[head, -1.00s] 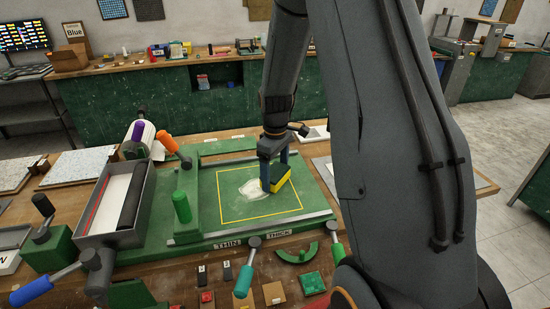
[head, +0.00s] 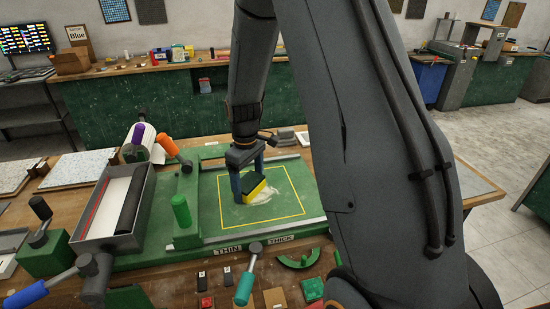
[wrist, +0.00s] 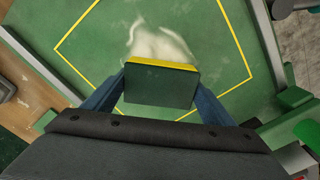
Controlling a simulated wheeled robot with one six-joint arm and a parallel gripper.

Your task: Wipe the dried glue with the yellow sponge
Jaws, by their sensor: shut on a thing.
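The yellow sponge with a dark green top (head: 253,187) is between the fingers of my gripper (head: 249,182), which is shut on it. In the wrist view the sponge (wrist: 160,84) hides part of the surface below it. The dried glue is a whitish smear (wrist: 158,42) inside the yellow outline on the green board (head: 285,205). In the head view the glue (head: 266,194) shows mostly to the right of the sponge. The sponge is low over the smear's left part; I cannot tell whether it touches the board.
A grey tray (head: 142,212) with a dark roller stands left of the board. An upright green handle (head: 181,210) stands at the board's left edge. Levers with teal (head: 244,284) and blue handles are in front. The board's right part is clear.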

